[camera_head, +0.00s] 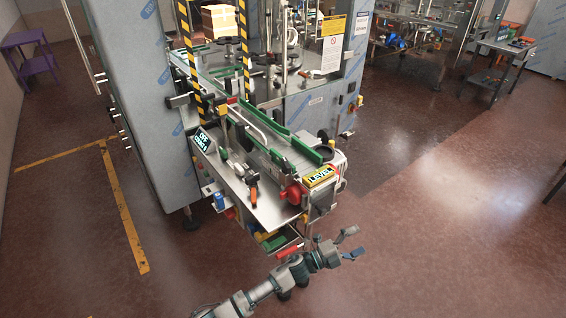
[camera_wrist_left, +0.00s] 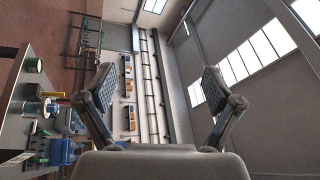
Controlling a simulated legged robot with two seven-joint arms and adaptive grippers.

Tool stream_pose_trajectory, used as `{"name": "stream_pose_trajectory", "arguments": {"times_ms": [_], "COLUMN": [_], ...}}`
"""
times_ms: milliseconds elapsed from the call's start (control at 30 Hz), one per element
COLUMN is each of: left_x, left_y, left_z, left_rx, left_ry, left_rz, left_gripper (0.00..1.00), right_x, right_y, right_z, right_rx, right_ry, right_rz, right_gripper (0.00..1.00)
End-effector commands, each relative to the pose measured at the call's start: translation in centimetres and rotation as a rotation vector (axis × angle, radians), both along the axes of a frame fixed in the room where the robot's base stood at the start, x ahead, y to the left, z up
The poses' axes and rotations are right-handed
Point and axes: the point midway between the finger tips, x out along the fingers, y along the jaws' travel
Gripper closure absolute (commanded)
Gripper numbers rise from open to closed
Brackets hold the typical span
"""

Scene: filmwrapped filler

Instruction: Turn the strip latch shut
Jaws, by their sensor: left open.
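The filling machine's conveyor end (camera_head: 280,205) stands in the middle of the head view. I cannot tell for sure which part is the strip latch. An orange-tipped handle (camera_head: 254,196) stands on its steel plate, and a red lever (camera_head: 289,251) shows below the plate. My left gripper (camera_head: 350,244) is in front of and below the conveyor end, to the right of the red lever and apart from it. Its two fingers are spread and empty. In the left wrist view the open fingers (camera_wrist_left: 160,88) have nothing between them. My right gripper is not in view.
A yellow LEVEL sign (camera_head: 320,176) and a red knob (camera_head: 293,194) sit at the conveyor's front corner. A dark OFF display (camera_head: 203,140) is on its left. A tall steel cabinet (camera_head: 150,110) stands left.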

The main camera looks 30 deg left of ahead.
Motion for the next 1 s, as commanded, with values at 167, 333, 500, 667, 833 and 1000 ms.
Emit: {"name": "stream_pose_trajectory", "arguments": {"times_ms": [167,333,500,667,833,1000], "left_x": [-0.5,-1.3,-2.4,-3.8,-5.5,-7.7], "left_y": [-1.6,-2.5,-3.3,-3.9,-5.3,-6.6], "left_z": [3.7,6.8,9.9,12.6,15.5,18.1], "left_rx": [0.050,0.092,0.142,0.193,0.261,0.342], "left_ry": [-0.115,-0.219,-0.334,-0.446,-0.572,-0.713], "left_rz": [-0.062,-0.120,-0.184,-0.246,-0.320,-0.406], "left_gripper": [0.09,0.09,0.09,0.09,0.09,0.09], "right_x": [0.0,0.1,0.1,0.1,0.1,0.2], "right_y": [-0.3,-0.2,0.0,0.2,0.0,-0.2], "right_z": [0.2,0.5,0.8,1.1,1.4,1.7], "right_rx": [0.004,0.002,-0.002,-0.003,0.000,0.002], "right_ry": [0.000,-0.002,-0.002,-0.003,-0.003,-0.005], "right_rz": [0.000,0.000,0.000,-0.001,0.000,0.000], "right_gripper": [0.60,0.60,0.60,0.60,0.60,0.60]}}
